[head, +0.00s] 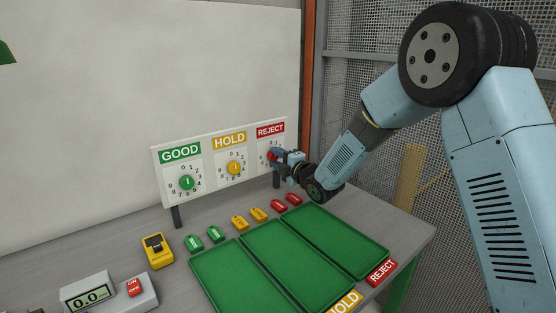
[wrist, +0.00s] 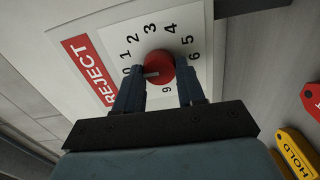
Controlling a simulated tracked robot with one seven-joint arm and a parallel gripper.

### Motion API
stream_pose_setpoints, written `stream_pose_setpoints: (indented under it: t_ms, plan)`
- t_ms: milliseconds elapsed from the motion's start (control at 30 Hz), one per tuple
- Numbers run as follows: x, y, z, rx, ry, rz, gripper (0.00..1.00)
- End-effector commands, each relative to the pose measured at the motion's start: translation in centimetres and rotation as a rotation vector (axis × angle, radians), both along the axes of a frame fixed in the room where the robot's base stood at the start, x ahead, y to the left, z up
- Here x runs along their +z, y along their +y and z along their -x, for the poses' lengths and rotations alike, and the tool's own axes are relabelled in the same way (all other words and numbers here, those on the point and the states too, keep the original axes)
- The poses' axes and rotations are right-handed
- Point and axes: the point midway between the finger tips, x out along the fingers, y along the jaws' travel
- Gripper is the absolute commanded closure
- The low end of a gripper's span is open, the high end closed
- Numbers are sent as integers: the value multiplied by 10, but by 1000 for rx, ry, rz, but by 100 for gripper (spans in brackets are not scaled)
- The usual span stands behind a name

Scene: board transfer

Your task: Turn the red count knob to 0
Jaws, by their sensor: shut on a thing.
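The red count knob (wrist: 163,64) sits on the dial under the red REJECT label (wrist: 88,66). My gripper (wrist: 160,80) is shut on it, with one finger on each side. The knob's white pointer mark faces left in the wrist view, toward the 0, which is partly hidden beside the left finger. Numbers 1 to 6 show around the knob; some others are hidden by the fingers. In the head view my gripper (head: 279,156) reaches the REJECT dial from the right and covers much of it; a little of the red knob (head: 271,156) shows.
The panel also has a green GOOD knob (head: 187,183) and a yellow HOLD knob (head: 235,168) to the left. Below are coloured tags, green trays (head: 325,236), a yellow device (head: 157,251) and a scale (head: 88,293). A mesh wall stands behind on the right.

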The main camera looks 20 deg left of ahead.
Motion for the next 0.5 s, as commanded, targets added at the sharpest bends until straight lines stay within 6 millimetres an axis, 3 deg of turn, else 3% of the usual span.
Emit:
stream_pose_setpoints:
  t_ms: [500]
  plan:
    - [-4, 2, 4, 7, -57, 37, 91]
